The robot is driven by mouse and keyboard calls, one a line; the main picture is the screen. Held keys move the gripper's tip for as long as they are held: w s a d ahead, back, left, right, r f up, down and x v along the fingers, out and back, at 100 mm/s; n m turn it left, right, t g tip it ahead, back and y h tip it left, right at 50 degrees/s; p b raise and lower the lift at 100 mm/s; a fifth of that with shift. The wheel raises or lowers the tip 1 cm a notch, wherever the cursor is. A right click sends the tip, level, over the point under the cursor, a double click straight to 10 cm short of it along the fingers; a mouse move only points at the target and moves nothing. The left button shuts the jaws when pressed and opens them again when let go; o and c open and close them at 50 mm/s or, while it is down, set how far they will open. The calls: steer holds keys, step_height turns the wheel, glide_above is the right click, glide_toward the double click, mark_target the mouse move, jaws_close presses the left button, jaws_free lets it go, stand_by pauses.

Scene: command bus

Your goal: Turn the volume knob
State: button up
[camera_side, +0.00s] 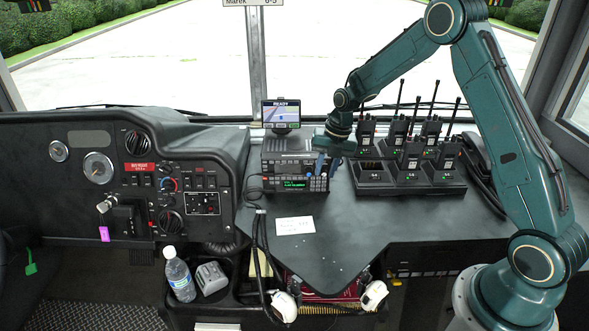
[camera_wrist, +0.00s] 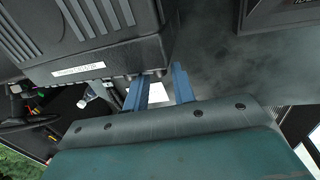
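The black radio unit (camera_side: 293,173) stands on the dash, stacked in layers, with a lit green display on its front. Its volume knob is too small to make out in the side view; small controls show on the front panel. My gripper (camera_side: 327,170) is at the radio's right end, with its blue fingers pointing down. In the wrist view the two blue fingers of my gripper (camera_wrist: 159,84) are apart with nothing between them. The dark ribbed casing of the radio (camera_wrist: 95,52), with a white label, lies beside the fingers.
A charger rack (camera_side: 408,178) with several handheld radios stands right of my gripper. A small screen (camera_side: 281,115) rises behind the radio unit. A white card (camera_side: 295,225) lies on the bare dash in front. A bottle (camera_side: 179,275) stands in the lower tray.

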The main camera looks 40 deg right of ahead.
steer(key=shift+c, duration=0.5)
jaws_close()
steer(key=shift+s+d, duration=0.1)
steer(key=shift+s+d+f+t+y, duration=0.1)
steer(key=shift+t+y, duration=0.4)
steer(key=shift+t, duration=0.05)
steer(key=shift+s+d+t+y, duration=0.1)
steer(key=shift+t+y, duration=0.4)
steer(key=shift+t, duration=0.05)
steer(key=shift+s+d+f+t+y, duration=0.1)
steer(key=shift+d+f+t+y, duration=0.05)
steer(key=shift+t+y, duration=0.45)
steer(key=shift+s+d+f+t+y, duration=0.1)
steer(key=shift+t+y, duration=0.5)
steer(key=t+y, duration=0.2)
steer(key=t, duration=0.1)
steer(key=shift+s+d+f+y, duration=0.2)
steer(key=shift+f+y, duration=0.2)
steer(key=shift+f+t+y, duration=0.25)
steer(key=shift+t+y, duration=0.85)
